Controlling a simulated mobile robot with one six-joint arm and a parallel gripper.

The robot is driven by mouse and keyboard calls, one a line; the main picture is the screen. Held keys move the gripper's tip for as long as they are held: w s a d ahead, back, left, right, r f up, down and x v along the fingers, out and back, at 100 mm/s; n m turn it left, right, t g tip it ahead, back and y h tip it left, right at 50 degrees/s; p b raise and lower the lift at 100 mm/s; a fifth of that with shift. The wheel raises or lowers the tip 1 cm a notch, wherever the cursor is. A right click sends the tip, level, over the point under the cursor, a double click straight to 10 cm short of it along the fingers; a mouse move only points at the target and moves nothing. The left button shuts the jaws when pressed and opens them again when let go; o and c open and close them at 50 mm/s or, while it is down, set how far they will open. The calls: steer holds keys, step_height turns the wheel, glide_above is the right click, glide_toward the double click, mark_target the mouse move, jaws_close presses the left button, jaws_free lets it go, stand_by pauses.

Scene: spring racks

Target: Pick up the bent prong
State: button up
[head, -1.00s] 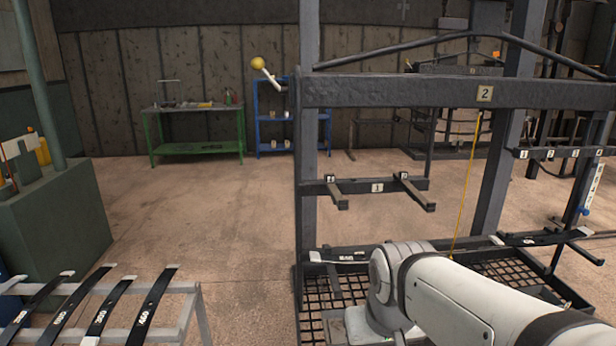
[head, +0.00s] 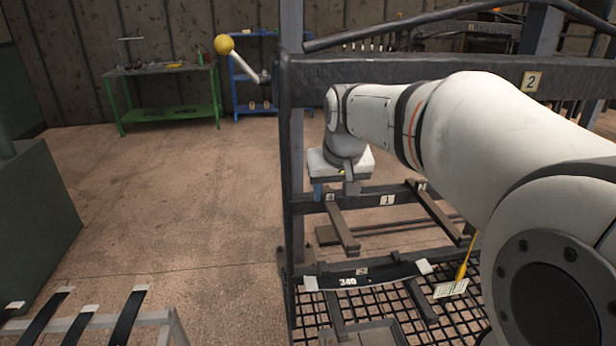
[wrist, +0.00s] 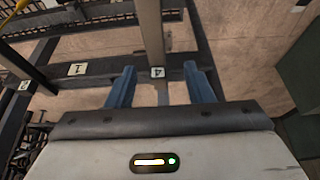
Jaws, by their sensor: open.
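Two dark prongs stick out from the crossbar labelled 1 on the rack: a left prong (head: 342,225) and a right prong (head: 437,212). I cannot clearly tell from the head view which one is bent. My gripper (head: 333,188) is at the crossbar's left end, over the root of the left prong. In the wrist view my gripper (wrist: 160,67) is open, with its blue fingers apart on either side of a tag marked 4. A prong (wrist: 151,25) runs away from that tag. Nothing is held, and I cannot tell whether the fingers touch it.
The crossbar (head: 375,200) joins the rack's left post (head: 292,160). A black leaf marked 340 (head: 365,281) lies below, above a mesh floor (head: 385,300). A yellow-knobbed lever (head: 224,44) stands out at the upper left. Open floor (head: 170,215) lies to the left.

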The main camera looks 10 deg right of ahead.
mark_target(332, 206)
steer(key=x, duration=0.2)
steer(key=p+x, duration=0.1)
steer(key=x, duration=0.4)
steer(key=shift+w+d+f+p, duration=0.1)
steer(key=shift+d+f+p, duration=0.1)
steer(key=shift+d+p, duration=0.1)
